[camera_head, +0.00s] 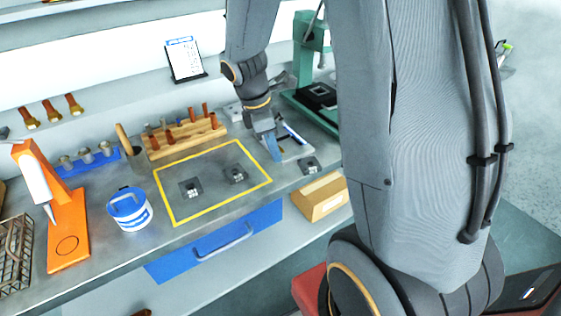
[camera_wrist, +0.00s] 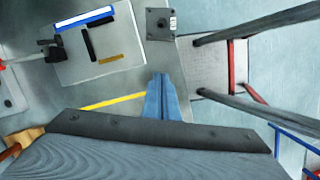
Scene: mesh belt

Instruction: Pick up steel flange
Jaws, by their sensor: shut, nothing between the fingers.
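Several dark square metal plates with a raised centre, which look like steel flanges, lie on the bench. Two, a left flange (camera_head: 190,187) and a right flange (camera_head: 235,174), are inside the yellow outline. A third flange (camera_head: 309,165) lies right of the outline, near the bench's front edge. A flange with a small white label shows in the wrist view (camera_wrist: 160,22), beyond my fingertips and apart from them. My gripper (camera_head: 271,150) is over the bench, just right of the outline's back corner. Its blue fingers (camera_wrist: 161,80) are shut and empty.
A white tray (camera_wrist: 100,62) with dark strips and a blue-edged piece lies beside the flange. A wooden rack (camera_head: 185,137), white-and-blue tub (camera_head: 129,211), orange stand (camera_head: 68,235) and green machine (camera_head: 312,45) stand around.

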